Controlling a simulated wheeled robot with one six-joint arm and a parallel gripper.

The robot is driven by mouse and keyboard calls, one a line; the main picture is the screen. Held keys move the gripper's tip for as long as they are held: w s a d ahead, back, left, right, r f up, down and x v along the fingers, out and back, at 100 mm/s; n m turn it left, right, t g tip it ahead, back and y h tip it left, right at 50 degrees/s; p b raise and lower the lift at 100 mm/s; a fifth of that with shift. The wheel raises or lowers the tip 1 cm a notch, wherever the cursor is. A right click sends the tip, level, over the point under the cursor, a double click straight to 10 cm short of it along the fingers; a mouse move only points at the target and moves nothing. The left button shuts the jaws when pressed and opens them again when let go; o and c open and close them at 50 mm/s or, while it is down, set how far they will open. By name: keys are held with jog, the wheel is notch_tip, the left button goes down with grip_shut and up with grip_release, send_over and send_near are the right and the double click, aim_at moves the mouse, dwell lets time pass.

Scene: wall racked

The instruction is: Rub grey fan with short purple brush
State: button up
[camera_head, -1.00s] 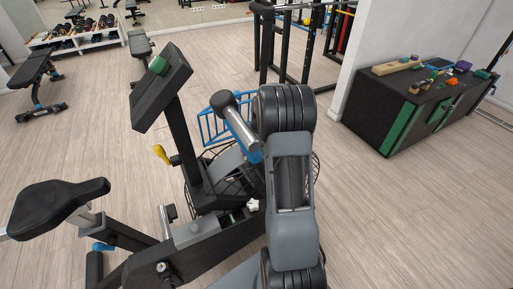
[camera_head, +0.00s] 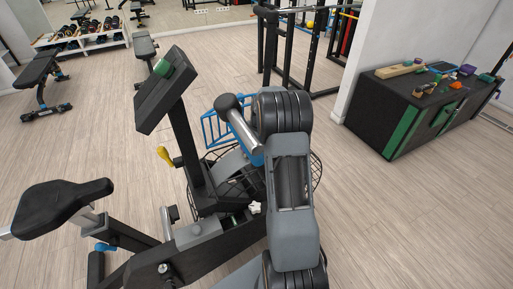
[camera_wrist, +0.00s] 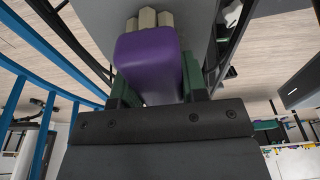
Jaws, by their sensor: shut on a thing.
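The short purple brush (camera_wrist: 150,62) is in my gripper (camera_wrist: 160,88) in the wrist view, between its two green fingers. Its pale bristles (camera_wrist: 148,19) point away from the palm, toward a grey surface, part of the grey fan (camera_wrist: 98,22). I cannot tell whether the bristles touch it. In the head view the grey fan (camera_head: 231,167) is at the front of an exercise bike, inside a dark wire cage. My arm covers its right part, and my gripper and the brush are hidden there.
Blue bars (camera_wrist: 48,38) run close on the left in the wrist view. The bike's console (camera_head: 165,90) with a green item and its seat (camera_head: 60,205) stand left of my arm. A black cabinet (camera_head: 400,125) bearing several small items is at right. Floor between is clear.

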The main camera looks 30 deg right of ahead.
jog(key=shift+w+d, duration=0.2)
jog(key=shift+w, duration=1.5)
jog(key=shift+s, duration=0.15)
jog(key=shift+s+a+f+b, duration=0.15)
jog(key=shift+s+b, duration=0.1)
jog(key=shift+s, duration=0.6)
jog(key=shift+s+a+r+b, duration=0.1)
jog(key=shift+s+b, duration=0.1)
jog(key=shift+s, duration=0.65)
jog(key=shift+s+a+b, duration=0.15)
jog(key=shift+s+b, duration=0.15)
jog(key=shift+s, duration=0.95)
